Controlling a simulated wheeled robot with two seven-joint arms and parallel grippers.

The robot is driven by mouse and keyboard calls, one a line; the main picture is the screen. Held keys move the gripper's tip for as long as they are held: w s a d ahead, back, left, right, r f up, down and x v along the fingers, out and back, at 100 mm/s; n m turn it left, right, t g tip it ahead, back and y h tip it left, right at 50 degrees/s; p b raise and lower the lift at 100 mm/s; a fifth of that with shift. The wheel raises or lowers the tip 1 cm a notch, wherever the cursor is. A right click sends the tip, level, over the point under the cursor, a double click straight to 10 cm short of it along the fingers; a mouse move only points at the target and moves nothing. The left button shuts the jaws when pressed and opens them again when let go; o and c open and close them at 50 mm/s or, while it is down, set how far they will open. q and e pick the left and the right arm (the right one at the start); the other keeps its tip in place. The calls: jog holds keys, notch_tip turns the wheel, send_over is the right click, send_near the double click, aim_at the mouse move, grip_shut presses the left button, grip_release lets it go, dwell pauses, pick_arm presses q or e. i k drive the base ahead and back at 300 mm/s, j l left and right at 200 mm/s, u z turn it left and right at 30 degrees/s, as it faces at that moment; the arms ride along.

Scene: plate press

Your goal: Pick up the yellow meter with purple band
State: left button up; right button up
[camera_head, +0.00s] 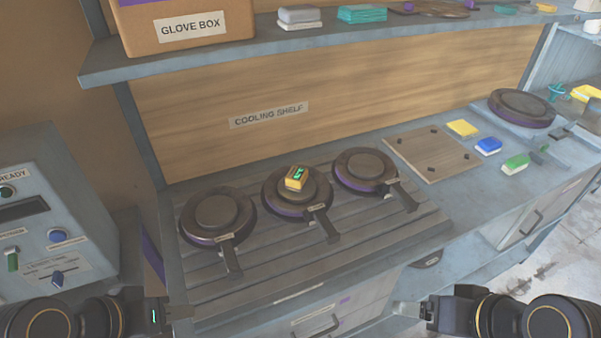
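A small yellow meter (297,183) with a green lit display lies on top of the middle round dark plate (272,195) on the cooling shelf. A purple band on the meter is too small to make out. My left gripper (178,312) is at the lower left, in front of the shelf's near left corner and well away from the meter. My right gripper (408,308) is at the lower right, in front of the shelf and also away from the meter. Both look empty; their finger gaps are unclear.
Dark handled plates stand left (217,214) and right (365,168) of the middle one, handles towards me. A wooden board (433,160) and coloured blocks lie further right. An overhead shelf (330,40) holds a glove box (185,35). A control box (50,215) stands at left.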

aim_at(295, 179)
jog(key=l, duration=0.25)
jog(key=i+l, duration=0.15)
jog(key=l+u, duration=0.55)
jog(key=u, duration=0.2)
jog(key=l+u, duration=0.35)
jog(key=u, duration=0.75)
